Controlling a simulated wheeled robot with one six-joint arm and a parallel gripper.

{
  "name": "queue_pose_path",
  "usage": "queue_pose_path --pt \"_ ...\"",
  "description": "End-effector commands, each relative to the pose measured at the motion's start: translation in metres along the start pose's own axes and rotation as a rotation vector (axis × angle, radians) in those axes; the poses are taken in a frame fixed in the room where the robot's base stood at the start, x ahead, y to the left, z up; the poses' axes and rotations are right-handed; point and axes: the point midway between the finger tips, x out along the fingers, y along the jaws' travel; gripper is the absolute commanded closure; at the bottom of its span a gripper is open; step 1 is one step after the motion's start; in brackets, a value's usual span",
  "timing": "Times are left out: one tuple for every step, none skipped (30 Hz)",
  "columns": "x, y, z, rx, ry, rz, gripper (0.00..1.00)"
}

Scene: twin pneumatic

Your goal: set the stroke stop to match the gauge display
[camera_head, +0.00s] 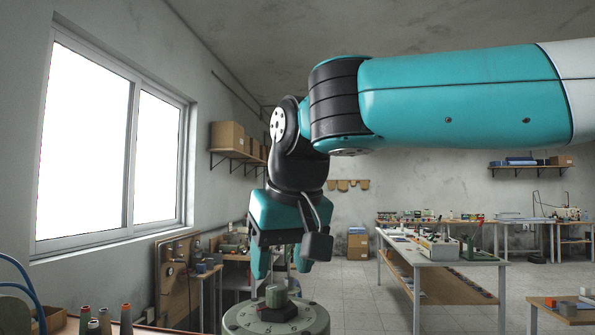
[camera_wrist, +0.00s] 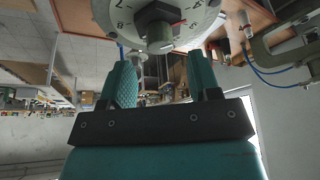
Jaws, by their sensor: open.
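A round grey dial (camera_head: 245,319) with marks around its rim stands at the bottom centre of the head view. In the wrist view, the white dial face (camera_wrist: 205,14) shows numbers and a red mark beside the hexagonal stop (camera_wrist: 158,30). My gripper (camera_head: 281,268) points down above the stop, its teal fingers open and apart. In the wrist view, the gripper (camera_wrist: 160,65) has nothing between its fingers; the stop lies beyond the tips. I cannot make out a gauge display.
Spools (camera_head: 126,318) stand on a bench at lower left, near a blue hose (camera_head: 28,285). A wooden board (camera_head: 176,275) with fittings stands behind. A long workbench (camera_head: 440,250) with parts is at right. Floor is clear between. The wrist view shows a grey clamp-like frame (camera_wrist: 262,50) beside the dial.

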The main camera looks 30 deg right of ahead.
Motion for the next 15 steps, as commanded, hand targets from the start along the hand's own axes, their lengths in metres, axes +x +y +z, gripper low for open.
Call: queue_pose_path --pt "-0.018 -0.002 -0.002 -0.003 0.004 -0.004 0.44" --pt "-0.026 -0.002 -0.002 -0.001 0.003 -0.006 0.44" --pt "-0.039 -0.002 -0.003 -0.002 0.003 -0.004 0.44" --pt "-0.047 -0.002 -0.003 -0.002 0.002 -0.004 0.44" --pt "-0.055 -0.002 -0.003 -0.003 0.003 -0.006 0.44" --pt "-0.067 -0.002 -0.003 -0.003 0.001 -0.005 0.44" --pt "-0.076 -0.002 -0.004 -0.003 0.001 -0.004 0.44" --pt "-0.083 -0.002 -0.004 -0.003 0.001 -0.004 0.44" --pt "-0.093 -0.002 -0.004 -0.003 0.001 -0.005 0.44" --pt "-0.099 -0.001 -0.004 -0.002 0.0 -0.004 0.44" --pt "-0.105 -0.001 -0.004 -0.003 0.0 -0.003 0.44" --pt "-0.112 -0.001 -0.003 -0.002 0.0 -0.003 0.44" --pt "-0.117 -0.001 -0.003 -0.003 -0.001 -0.004 0.44" --pt "-0.12 -0.001 -0.003 -0.002 -0.001 -0.003 0.44" --pt "-0.125 -0.001 -0.002 -0.002 -0.001 -0.003 0.44"
